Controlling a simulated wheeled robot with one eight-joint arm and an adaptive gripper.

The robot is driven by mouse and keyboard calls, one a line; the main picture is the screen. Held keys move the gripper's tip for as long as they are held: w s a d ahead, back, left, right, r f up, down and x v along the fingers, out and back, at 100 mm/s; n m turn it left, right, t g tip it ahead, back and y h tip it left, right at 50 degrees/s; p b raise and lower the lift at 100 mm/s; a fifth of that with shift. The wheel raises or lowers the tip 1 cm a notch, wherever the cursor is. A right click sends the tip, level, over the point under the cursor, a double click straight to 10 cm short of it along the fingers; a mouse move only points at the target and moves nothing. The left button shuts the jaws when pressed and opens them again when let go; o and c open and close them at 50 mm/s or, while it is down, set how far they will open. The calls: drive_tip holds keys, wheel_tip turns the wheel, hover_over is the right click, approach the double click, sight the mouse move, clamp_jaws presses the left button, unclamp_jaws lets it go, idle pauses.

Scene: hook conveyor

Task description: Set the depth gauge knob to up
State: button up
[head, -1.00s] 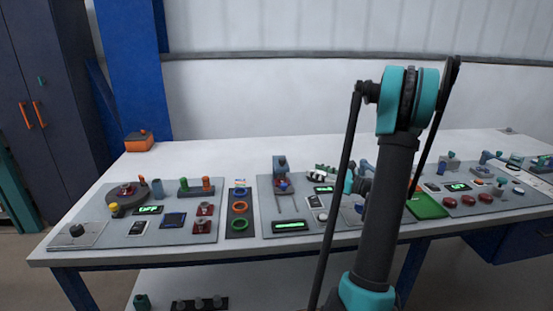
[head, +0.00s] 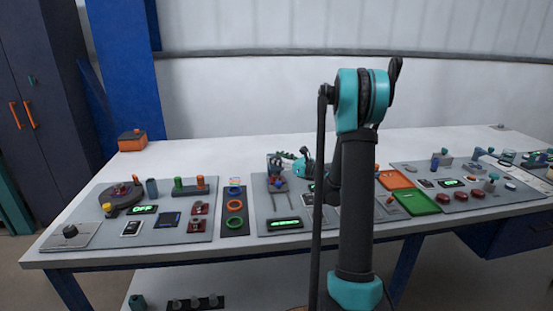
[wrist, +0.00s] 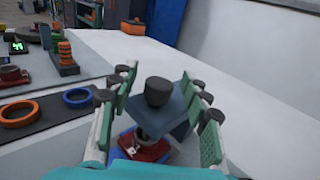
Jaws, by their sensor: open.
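A dark round knob (wrist: 158,90) tops a blue-grey block (wrist: 176,118) in the wrist view; I take this to be the depth gauge knob. My gripper (wrist: 160,84) is open, with a green-padded finger on each side of the knob and block. I cannot tell whether either finger touches them. In the head view my gripper (head: 288,156) is at the back of the middle panel, beside the small upright device (head: 275,161). The knob's setting is not readable.
Below the block is a red part (wrist: 148,150) on a blue base. Orange (head: 234,205) and blue rings lie on a dark strip to the left. A lit green display (head: 285,224) is at the panel's front. Green (head: 418,202) and orange trays lie to the right.

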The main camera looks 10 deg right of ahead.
drive_tip(key=shift+w+a, duration=0.15)
clamp_jaws()
idle(0.4)
